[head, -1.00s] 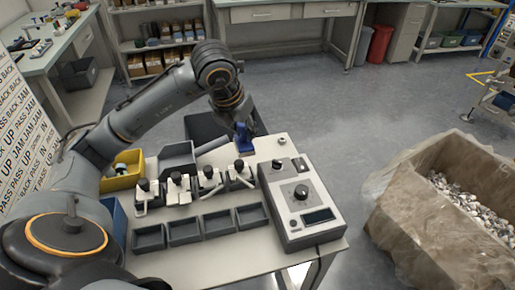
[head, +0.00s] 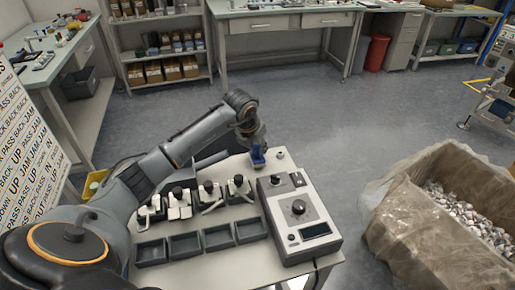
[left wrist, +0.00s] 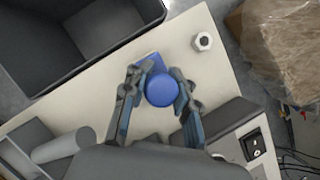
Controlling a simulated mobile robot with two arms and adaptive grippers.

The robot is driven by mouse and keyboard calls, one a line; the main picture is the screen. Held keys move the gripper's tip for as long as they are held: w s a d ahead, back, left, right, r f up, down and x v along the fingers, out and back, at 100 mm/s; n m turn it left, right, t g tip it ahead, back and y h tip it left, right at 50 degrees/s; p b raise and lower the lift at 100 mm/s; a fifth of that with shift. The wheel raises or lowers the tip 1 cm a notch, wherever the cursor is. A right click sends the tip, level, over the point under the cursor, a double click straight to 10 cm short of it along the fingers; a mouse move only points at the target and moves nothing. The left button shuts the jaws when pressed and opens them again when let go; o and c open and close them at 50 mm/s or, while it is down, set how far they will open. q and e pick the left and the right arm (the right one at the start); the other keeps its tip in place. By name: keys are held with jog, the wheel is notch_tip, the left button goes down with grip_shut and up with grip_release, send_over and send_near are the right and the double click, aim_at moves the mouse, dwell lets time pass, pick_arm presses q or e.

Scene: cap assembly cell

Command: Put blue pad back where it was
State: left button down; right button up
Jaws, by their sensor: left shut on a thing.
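The blue pad (head: 257,157) is at the far edge of the pale table, left of a small white nut-like part. In the left wrist view it shows as a round blue top (left wrist: 161,90) with a flat blue piece (left wrist: 151,63) beyond it. My left gripper (left wrist: 158,80) is shut on the pad, with one finger on each side of the round top. In the head view the gripper (head: 255,145) reaches down from above. I cannot tell whether the pad touches the table. My right gripper is not in view.
The white nut-like part (left wrist: 203,41) lies close to the pad. A grey control box (head: 301,221) stands nearer on the table (head: 210,268), beside several black-and-white clamps and dark trays (head: 186,245). A dark bin (left wrist: 74,73) is beyond the table edge. A crate (head: 392,212) stands right.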

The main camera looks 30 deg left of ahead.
pick_arm(q)
jog(key=shift+f, duration=0.6)
jog(key=shift+f, duration=0.15)
jog(key=c, duration=1)
grip_release()
jog(key=shift+c, duration=0.2)
jog(key=b+v, duration=0.1)
jog(key=v, duration=1.1)
